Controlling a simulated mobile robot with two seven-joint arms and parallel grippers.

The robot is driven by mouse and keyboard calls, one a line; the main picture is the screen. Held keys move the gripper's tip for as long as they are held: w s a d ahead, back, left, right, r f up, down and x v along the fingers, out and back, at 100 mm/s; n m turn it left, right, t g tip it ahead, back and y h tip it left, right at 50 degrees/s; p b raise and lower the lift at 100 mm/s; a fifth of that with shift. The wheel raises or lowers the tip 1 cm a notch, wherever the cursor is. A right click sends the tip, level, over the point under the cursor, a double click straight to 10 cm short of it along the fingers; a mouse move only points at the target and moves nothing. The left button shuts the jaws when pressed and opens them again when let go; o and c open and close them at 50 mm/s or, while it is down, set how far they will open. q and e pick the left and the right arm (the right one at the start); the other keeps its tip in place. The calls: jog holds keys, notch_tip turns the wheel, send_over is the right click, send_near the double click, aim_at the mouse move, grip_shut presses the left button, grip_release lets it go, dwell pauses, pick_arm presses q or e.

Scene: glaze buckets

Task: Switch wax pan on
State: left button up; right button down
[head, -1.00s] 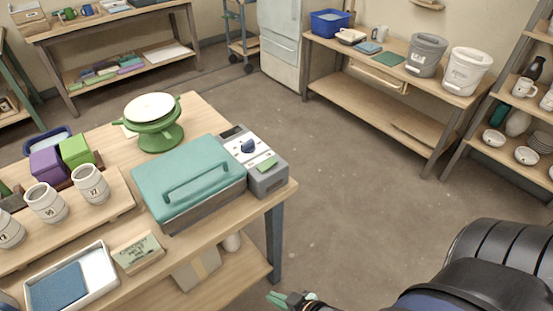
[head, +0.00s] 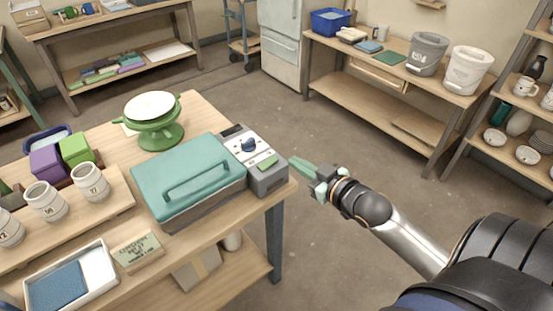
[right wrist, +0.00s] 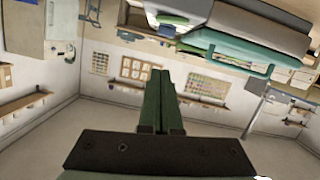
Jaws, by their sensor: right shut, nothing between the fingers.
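The wax pan (head: 190,178) is a teal-lidded box with a grey control unit (head: 255,160) on its right side, near the right corner of the table. The unit has a dark blue knob (head: 248,145) and a green rocker or button (head: 268,162) on its top panel. The lid is down. My right gripper (head: 303,170) is just right of the control unit, off the table's edge, apart from it, with its green fingers pointing left. The fingers are together and empty; they also show in the right wrist view (right wrist: 157,100). My left gripper is out of view.
A green banding wheel (head: 155,125) stands behind the pan. Numbered cups (head: 90,180), a stamped block (head: 137,250) and a white tray (head: 100,268) are to the left and front. Open floor lies right of the table, before a bench with two buckets (head: 428,55).

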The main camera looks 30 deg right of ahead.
send_over(276, 168)
jog(key=shift+s+a+f, duration=0.1)
jog(key=shift+a+f, duration=0.05)
jog(key=shift+f, duration=0.45)
jog(key=shift+s+a+f, duration=0.1)
jog(key=shift+a+f, duration=0.05)
jog(key=shift+f, duration=0.4)
notch_tip(276, 168, down, 3)
jog(key=shift+w+d+r, duration=0.15)
jog(key=shift+r, duration=0.05)
jog(key=shift+d+f, duration=0.15)
jog(key=shift+f, duration=0.6)
